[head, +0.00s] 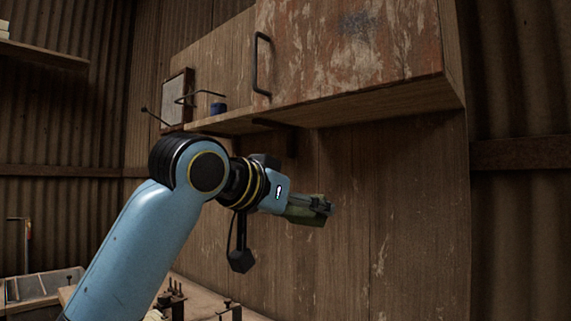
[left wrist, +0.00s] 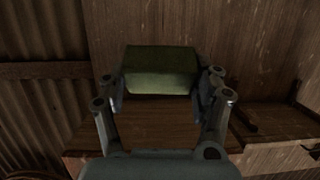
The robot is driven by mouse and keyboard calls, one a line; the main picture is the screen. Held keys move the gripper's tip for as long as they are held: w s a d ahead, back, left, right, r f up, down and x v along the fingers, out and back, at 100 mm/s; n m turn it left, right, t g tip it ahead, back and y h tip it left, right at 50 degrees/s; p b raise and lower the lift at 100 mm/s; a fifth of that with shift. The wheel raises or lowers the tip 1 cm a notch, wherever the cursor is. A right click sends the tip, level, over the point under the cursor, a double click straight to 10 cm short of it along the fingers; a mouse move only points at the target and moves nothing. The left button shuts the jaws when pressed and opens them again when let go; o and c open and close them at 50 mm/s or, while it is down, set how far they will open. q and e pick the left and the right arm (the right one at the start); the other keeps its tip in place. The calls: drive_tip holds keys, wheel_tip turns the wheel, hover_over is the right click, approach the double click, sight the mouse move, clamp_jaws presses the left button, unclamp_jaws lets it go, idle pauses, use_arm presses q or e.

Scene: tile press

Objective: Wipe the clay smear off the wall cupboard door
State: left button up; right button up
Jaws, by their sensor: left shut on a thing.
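The wall cupboard door (head: 330,60) is worn reddish-brown wood with pale flaked patches, high in the head view. A dark blue-grey smear (head: 357,22) lies near its upper part. My left gripper (head: 318,206) is shut on a green sponge-like block (head: 301,215), below the cupboard and apart from the door. In the left wrist view the green block (left wrist: 160,68) sits between the two fingers. My right gripper is in neither view.
A black bar handle (head: 257,64) stands out from the door's left edge. A bench with tools lies below.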

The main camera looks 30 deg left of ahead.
use_arm(q)
wheel_tip(320, 180, up, 18)
drive_tip(key=t+p, duration=0.3)
drive_tip(key=t, duration=0.2)
drive_tip(key=t+h+p, duration=0.2)
drive_tip(key=p, duration=0.1)
approach(326, 35)
wheel_tip(326, 35, up, 2)
drive_tip(key=s, duration=0.2)
drive_tip(key=shift+m, duration=0.3)
drive_tip(key=shift+w+d+r, duration=0.1)
drive_tip(key=shift+w, duration=1.4)
drive_tip(key=shift+w+d+r, duration=0.1)
drive_tip(key=shift+w, duration=1.45)
drive_tip(key=shift+w, duration=0.45)
drive_tip(key=shift+w+d+p, duration=0.1)
drive_tip(key=shift+w+p, duration=0.25)
drive_tip(key=shift+w, duration=0.15)
drive_tip(key=shift+d, duration=0.15)
